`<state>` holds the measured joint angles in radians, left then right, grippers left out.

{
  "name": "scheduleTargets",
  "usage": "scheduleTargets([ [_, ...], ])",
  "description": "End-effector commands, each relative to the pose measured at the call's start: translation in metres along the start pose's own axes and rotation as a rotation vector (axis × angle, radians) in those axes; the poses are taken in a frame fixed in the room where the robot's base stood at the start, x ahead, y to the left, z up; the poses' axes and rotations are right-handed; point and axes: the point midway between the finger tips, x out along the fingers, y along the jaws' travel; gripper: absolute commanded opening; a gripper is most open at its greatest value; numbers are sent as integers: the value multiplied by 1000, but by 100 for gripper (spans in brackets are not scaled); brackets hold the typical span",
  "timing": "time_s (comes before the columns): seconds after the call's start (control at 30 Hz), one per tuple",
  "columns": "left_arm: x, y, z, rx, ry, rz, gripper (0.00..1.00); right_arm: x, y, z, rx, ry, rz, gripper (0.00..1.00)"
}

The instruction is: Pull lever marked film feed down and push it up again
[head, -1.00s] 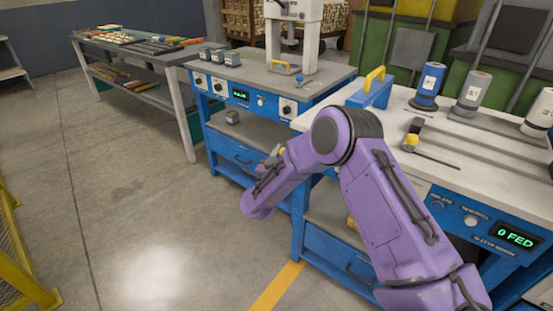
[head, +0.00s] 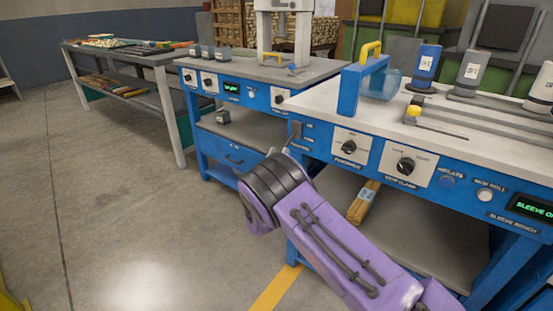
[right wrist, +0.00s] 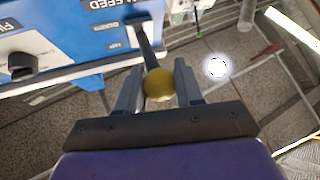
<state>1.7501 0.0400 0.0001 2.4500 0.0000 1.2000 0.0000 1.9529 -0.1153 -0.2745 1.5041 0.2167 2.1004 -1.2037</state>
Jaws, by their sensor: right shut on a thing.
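The film feed lever is a dark stem (right wrist: 148,50) with a yellow ball knob (right wrist: 158,84). It comes out of a slot at the left end of the blue front panel (head: 325,143). My right gripper (right wrist: 157,72) has its two fingers on either side of the knob and is shut on it. In the head view the knob and fingers are mostly hidden behind my purple arm. The lever's height in its slot is hard to tell. A clear bluish film sleeve (head: 385,82) stands beside the blue frame with the yellow handle (head: 370,52). My left gripper is not in view.
Two black knobs, one (head: 349,148) nearer the lever and one (head: 405,165) further right, sit on the panel. A green display (head: 530,208) is at the right. Another blue bench (head: 240,150) stands behind to the left. The floor (head: 120,220) at left is clear.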

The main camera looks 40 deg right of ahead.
Motion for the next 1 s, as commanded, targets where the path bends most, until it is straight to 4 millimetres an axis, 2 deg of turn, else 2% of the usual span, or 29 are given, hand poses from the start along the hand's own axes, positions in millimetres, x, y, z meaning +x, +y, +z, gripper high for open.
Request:
scheduleTargets([
  [0.2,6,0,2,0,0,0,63,-2,0,9,-3,-6,0,0],
  [0.67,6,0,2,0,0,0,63,-2,0,9,-4,-6,0,0],
  [0.7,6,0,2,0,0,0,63,-2,0,9,-4,-6,0,45],
  [0.73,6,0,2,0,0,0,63,-2,0,9,-4,-5,0,55],
  [0.77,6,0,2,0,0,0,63,-1,0,9,-4,-5,0,60],
  [1.0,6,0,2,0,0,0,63,-1,0,8,-2,-3,1,60],
])
